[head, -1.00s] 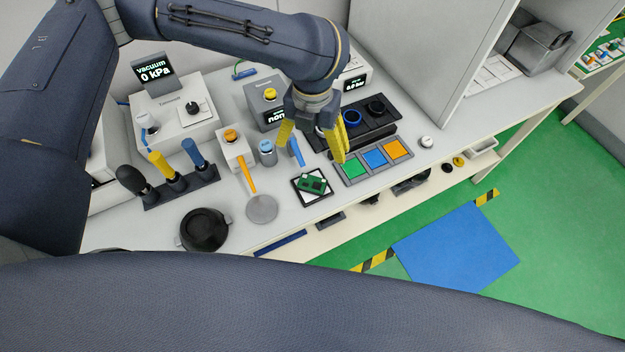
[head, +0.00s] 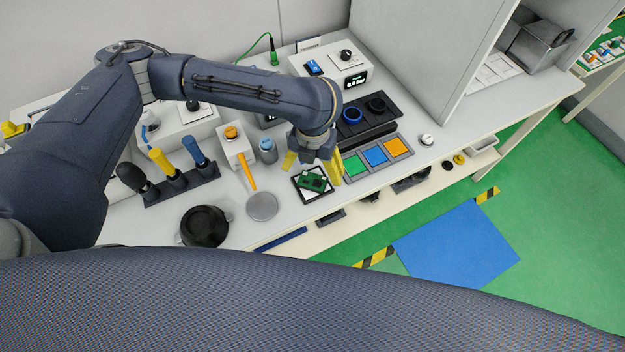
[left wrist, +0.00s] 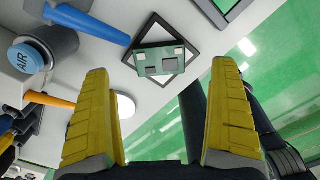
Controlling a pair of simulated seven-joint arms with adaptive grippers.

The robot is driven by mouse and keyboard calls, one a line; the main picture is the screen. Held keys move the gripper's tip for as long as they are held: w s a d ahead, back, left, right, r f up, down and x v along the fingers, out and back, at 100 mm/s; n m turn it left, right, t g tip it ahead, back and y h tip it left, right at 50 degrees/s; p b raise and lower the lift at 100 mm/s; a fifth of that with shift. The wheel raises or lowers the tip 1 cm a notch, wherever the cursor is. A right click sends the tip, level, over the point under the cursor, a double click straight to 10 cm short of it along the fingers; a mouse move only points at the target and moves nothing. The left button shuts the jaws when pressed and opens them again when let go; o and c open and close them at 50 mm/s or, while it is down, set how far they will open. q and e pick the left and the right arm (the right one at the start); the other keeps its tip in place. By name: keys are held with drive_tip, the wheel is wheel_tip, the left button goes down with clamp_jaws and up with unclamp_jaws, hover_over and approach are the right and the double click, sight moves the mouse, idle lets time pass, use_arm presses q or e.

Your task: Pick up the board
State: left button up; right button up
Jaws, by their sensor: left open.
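The board (head: 312,182) is a small green circuit board with a few chips. It lies on a white square pad with a black frame (head: 329,197) near the front edge of the bench. In the left wrist view the board (left wrist: 160,59) lies ahead of the fingers, turned relative to its frame. My left gripper (head: 314,168) is above the board, with its yellow fingers spread to either side in the head view. In the left wrist view the left gripper (left wrist: 164,115) is open, with nothing between the fingers. My right gripper is not in view.
Green, blue and orange trays (head: 374,156) are right of the board. A silver disc (head: 262,206), an orange-handled tool (head: 248,172) and a blue-topped air canister (head: 267,151) are to the left. A black round dish (head: 204,226) stands further left.

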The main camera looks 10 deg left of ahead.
sight(312, 180)
use_arm(q)
drive_tip(key=shift+f, duration=2.6)
drive_tip(key=shift+s, duration=0.1)
drive_tip(key=c, duration=1.3)
drive_tip(key=shift+r, duration=0.1)
